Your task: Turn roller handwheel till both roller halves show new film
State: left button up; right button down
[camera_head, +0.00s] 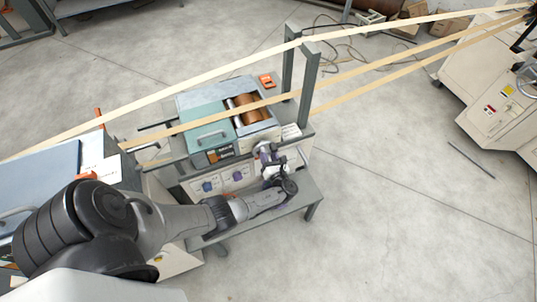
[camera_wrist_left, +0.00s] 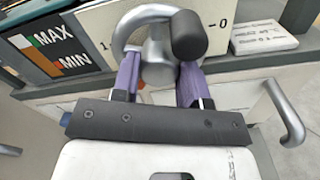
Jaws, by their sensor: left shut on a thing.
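The winder (camera_head: 205,103) stands in the middle of the head view, with a teal and grey top. Its copper-brown roller (camera_head: 250,108) shows in the opening, with a pale band at its left side; a film strip crosses over it, and I cannot tell both halves' film state. The roller handwheel (camera_wrist_left: 148,20) is a grey metal ring with a black knob (camera_wrist_left: 188,36), at the machine's front face. My left gripper (camera_head: 268,158) is at that front face. In the left wrist view its purple fingers (camera_wrist_left: 160,74) are closed around the handwheel's grey hub. My right gripper is out of view.
Pale film strips (camera_head: 185,88) run diagonally above the machine, past a grey upright frame (camera_head: 308,80). A MAX/MIN plate (camera_wrist_left: 52,48) and a grey bar handle (camera_wrist_left: 285,115) flank the handwheel. Open concrete floor (camera_head: 400,220) lies to the right.

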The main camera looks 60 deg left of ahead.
pick_arm(q)
jog(key=m+p, duration=0.1)
jog(key=m, duration=0.3)
jog(key=shift+w, duration=0.1)
jog(key=shift+f+m+p, duration=0.1)
jog(key=shift+m+p, duration=0.45)
jog(key=shift+m, duration=1.55)
jog(key=o, duration=0.9)
jog(key=shift+d, duration=0.15)
jog(key=shift+d, duration=0.4)
jog(key=shift+s+d+p, duration=0.3)
jog(key=shift+s+d, duration=0.1)
jog(key=shift+d, duration=1.7)
jog(key=shift+s+d+p, duration=0.35)
jog(key=shift+s+d, duration=0.05)
jog(key=shift+d, duration=1.7)
jog(key=shift+s+d+p, duration=0.3)
jog(key=shift+s+d, duration=0.1)
jog(key=shift+d, duration=1.7)
